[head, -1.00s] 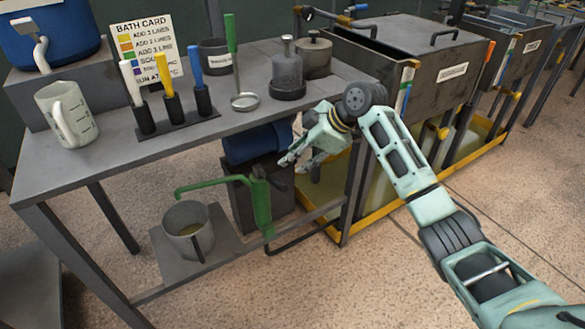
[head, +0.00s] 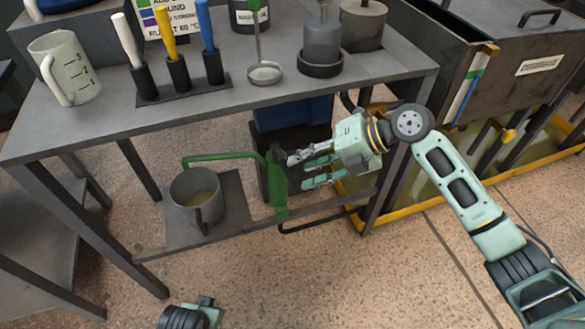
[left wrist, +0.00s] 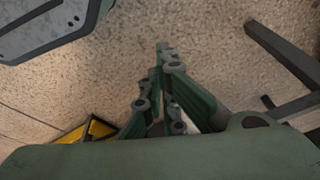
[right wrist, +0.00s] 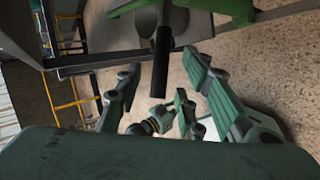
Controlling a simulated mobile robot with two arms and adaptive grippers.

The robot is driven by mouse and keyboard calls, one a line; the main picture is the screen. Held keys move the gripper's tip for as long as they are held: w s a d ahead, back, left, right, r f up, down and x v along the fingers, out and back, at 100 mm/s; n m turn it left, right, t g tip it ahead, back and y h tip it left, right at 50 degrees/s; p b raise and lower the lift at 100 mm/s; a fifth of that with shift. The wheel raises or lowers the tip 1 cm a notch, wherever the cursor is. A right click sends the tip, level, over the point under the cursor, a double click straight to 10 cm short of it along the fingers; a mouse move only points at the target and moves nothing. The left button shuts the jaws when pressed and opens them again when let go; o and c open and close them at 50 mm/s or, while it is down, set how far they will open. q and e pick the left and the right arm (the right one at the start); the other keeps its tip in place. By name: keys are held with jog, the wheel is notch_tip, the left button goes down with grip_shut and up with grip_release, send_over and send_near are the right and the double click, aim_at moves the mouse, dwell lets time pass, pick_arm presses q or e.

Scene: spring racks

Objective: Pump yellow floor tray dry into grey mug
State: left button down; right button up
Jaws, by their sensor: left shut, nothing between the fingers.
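The grey mug (head: 183,203) stands upright on the low shelf with some yellowish liquid in it. The green pump (head: 278,190) stands to its right, its spout reaching over the mug. The yellow floor tray (head: 400,221) lies on the floor under the tanks, with murky yellowish liquid visible. My right gripper (head: 301,170) is open beside the pump's top. In the right wrist view a black bar, likely the pump handle (right wrist: 161,60), shows near and between the open fingers; contact cannot be told. My left gripper (left wrist: 158,78) is shut and empty above the floor.
Bench legs (head: 88,240) flank the low shelf (head: 222,232). A dark hose runs from the pump towards the tray. The floor in front is clear.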

aim_at(290, 169)
jog(key=x, duration=0.5)
grip_shut()
dwell(0.3)
